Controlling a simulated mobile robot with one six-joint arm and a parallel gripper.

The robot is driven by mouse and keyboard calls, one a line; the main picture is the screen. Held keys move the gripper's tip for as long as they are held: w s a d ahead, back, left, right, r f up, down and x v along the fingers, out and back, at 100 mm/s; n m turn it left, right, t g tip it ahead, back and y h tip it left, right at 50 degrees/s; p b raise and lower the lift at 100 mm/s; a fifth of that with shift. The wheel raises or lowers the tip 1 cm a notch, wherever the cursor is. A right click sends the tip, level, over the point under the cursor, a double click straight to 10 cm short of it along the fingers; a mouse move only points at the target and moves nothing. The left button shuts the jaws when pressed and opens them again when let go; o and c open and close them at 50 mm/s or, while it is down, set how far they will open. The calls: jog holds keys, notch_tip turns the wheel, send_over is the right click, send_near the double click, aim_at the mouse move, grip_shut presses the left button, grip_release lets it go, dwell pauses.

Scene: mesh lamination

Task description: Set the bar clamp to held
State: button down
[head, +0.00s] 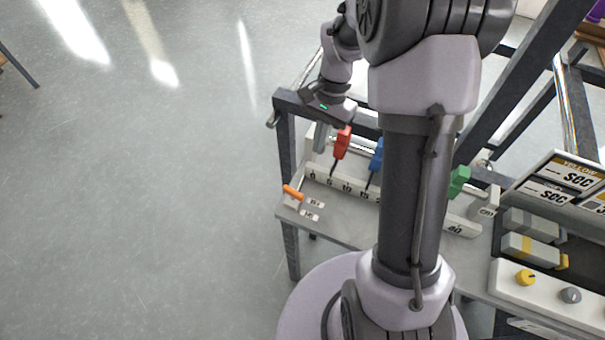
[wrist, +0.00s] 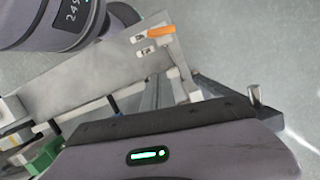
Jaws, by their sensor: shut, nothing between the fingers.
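An orange lever (head: 292,192), which looks like the bar clamp's handle, sits at the left end of the bench by two small label plates (head: 312,208) whose words I cannot read. In the wrist view the orange lever (wrist: 160,32) lies near the top, beside the plates (wrist: 147,44). My gripper (head: 321,137) is shut and empty, above the back left part of the bench, behind the lever and apart from it. In the wrist view its housing fills the bottom and its fingertips cannot be made out.
A numbered scale (head: 342,184) with red (head: 342,141), blue (head: 376,155) and green (head: 459,181) upright handles runs along the bench. A dark frame rail (head: 290,98) stands at the back left. Signs (head: 566,180) and a knob panel (head: 550,288) are at right. My arm hides the middle.

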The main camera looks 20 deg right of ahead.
aim_at(293, 193)
jog(key=b+x, duration=0.4)
jog(key=x, duration=0.6)
jog(key=s+a+b, duration=0.1)
jog(key=s+a, duration=0.1)
jog(key=a, duration=0.1)
jog(key=shift+s+a+b, duration=0.1)
jog(key=shift+b, duration=0.25)
